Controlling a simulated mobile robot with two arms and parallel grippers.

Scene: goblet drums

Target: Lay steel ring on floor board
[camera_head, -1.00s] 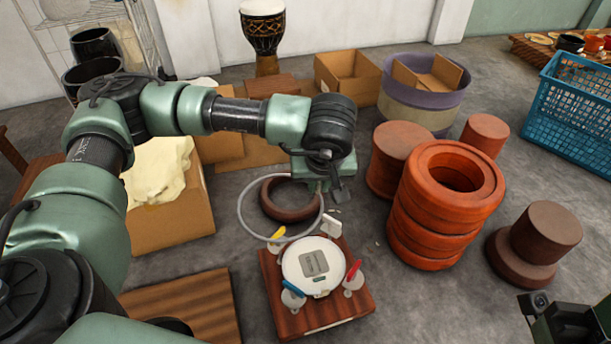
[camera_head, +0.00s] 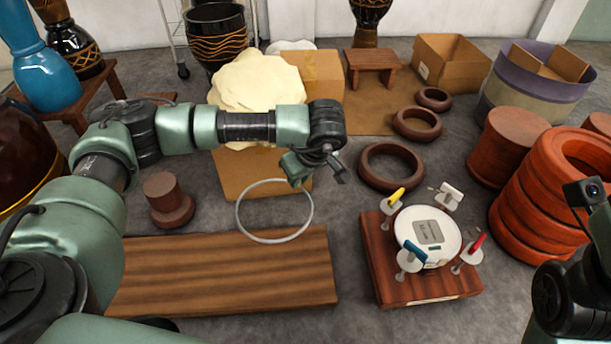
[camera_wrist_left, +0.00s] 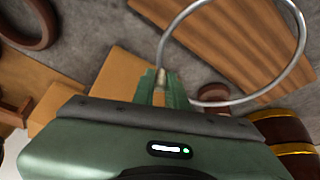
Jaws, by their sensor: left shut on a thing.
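My left gripper (camera_head: 299,177) is shut on the rim of the thin grey steel ring (camera_head: 272,241), at its upper right in the head view. The ring is held in the air. Its lower part overlaps the far edge of the brown striped floor board (camera_head: 210,275), and its upper part shows against a cardboard box. The height of the gap is hard to tell. In the left wrist view the fingers (camera_wrist_left: 161,84) grip the ring (camera_wrist_left: 301,40), which crosses over the board (camera_wrist_left: 232,38). Only part of my right arm shows at the right edge; its fingers are out of frame.
A scale-like white disc (camera_head: 428,236) with coloured-handled clamps sits on a wooden block right of the board. A cardboard box (camera_head: 235,178) with a cream bundle and a small brown spool (camera_head: 168,203) stand behind the board. Brown rings (camera_head: 391,184) lie farther right.

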